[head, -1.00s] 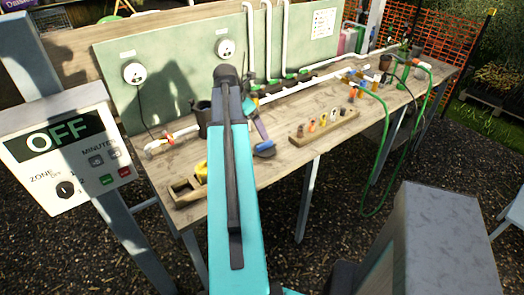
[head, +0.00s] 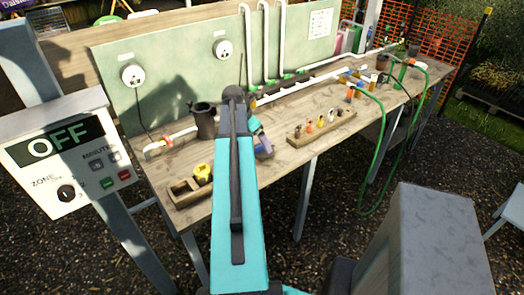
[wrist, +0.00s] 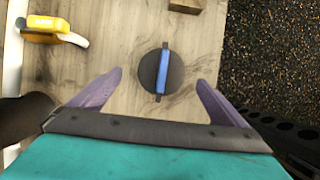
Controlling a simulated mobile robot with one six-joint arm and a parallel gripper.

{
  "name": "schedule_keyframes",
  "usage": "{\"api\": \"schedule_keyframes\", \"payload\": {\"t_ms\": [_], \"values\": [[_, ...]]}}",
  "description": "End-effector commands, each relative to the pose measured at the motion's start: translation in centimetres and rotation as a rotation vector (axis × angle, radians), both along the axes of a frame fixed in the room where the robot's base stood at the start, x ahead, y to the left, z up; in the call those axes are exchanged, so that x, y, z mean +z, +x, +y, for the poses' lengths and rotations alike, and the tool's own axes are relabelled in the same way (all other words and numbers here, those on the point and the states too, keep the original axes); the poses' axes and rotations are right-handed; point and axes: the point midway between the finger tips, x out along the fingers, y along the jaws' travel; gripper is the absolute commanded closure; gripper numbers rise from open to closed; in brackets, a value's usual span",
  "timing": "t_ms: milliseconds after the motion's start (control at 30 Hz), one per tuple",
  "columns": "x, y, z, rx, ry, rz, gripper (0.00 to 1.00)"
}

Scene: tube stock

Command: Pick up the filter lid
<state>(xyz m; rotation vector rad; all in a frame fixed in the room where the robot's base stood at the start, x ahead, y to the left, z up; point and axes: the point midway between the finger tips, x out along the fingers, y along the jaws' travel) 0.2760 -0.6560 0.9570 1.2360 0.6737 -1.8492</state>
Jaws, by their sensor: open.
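The filter lid (wrist: 147,71) is a dark round disc with a raised blue bar across it, lying flat on the wooden bench (wrist: 110,40) in the wrist view. My gripper (wrist: 160,79) is open, its two purple fingers spread to the left and right of the lid. The fingertips are apart from the lid, and nothing is between them but the lid beyond. In the head view my arm covers much of this spot; a purple finger shows beside the arm, and the lid is hard to make out there.
A dark cylindrical housing (head: 205,122) stands left of the arm. A yellow tool (head: 203,172) and a wooden tray (head: 184,194) are at the front left. A wooden rack (head: 322,128) with small fittings is to the right. White pipes run along the bench back.

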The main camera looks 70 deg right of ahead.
Motion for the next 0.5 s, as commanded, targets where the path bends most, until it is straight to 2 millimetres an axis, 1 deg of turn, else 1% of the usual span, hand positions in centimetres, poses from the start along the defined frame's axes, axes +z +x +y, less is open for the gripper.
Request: {"api": "schedule_keyframes", "payload": {"t_ms": [167,500], "values": [[-0.71,-0.17,-0.28,0.000,-0.001,-0.001,0.03],[-0.79,-0.14,-0.26,0.001,-0.001,0.000,0.03]]}}
